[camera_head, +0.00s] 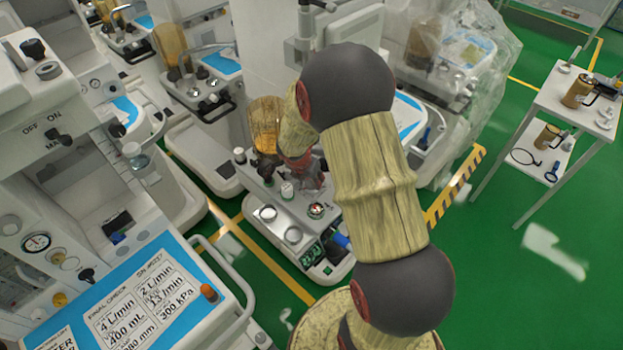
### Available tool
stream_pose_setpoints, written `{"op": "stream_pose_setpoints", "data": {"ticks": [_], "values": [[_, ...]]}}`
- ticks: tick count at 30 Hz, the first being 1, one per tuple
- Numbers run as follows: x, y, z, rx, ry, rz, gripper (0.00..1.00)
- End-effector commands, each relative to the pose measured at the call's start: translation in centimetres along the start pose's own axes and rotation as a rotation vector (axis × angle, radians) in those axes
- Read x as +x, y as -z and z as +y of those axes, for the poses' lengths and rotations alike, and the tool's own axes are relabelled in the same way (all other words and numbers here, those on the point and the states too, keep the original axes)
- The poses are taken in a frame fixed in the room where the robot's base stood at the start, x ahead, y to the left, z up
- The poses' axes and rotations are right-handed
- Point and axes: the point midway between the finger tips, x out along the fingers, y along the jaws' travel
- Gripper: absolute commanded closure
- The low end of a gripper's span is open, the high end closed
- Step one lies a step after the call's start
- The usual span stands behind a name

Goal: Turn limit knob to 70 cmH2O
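My arm fills the centre of the head view and reaches down to an anaesthesia machine's low panel (255,228). My gripper (312,182) is small and partly hidden behind my own arm, just above this panel. Whether it is open or shut, or touches anything, cannot be told. A round control with a red and dark face (316,210) sits just below the gripper. A pale upright knob (287,190) stands to its left. Which of these is the limit knob cannot be told; no 70 cmH2O marking is readable.
An amber canister (265,122) stands behind the panel. Another machine with a blue label board (130,300) fills the left. A white trolley (545,105) stands at right on open green floor. A sheet-covered machine (470,60) is behind.

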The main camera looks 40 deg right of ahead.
Motion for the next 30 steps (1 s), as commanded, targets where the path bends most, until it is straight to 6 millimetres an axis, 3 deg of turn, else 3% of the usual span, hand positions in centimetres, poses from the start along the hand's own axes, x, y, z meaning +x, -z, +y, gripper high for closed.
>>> {"op": "stream_pose_setpoints", "data": {"ticks": [7, 17, 18, 27, 30], "values": [[-0.08, -0.03, 0.12, 0.186, 0.077, 0.000, 0.92], [-0.04, -0.01, 0.06, 0.211, 0.086, -0.001, 0.92], [-0.04, -0.01, 0.06, 0.211, 0.086, -0.001, 0.66], [-0.02, 0.00, 0.03, 0.210, 0.086, -0.001, 0.49], [-0.02, 0.00, 0.02, 0.210, 0.086, 0.000, 0.48]]}}
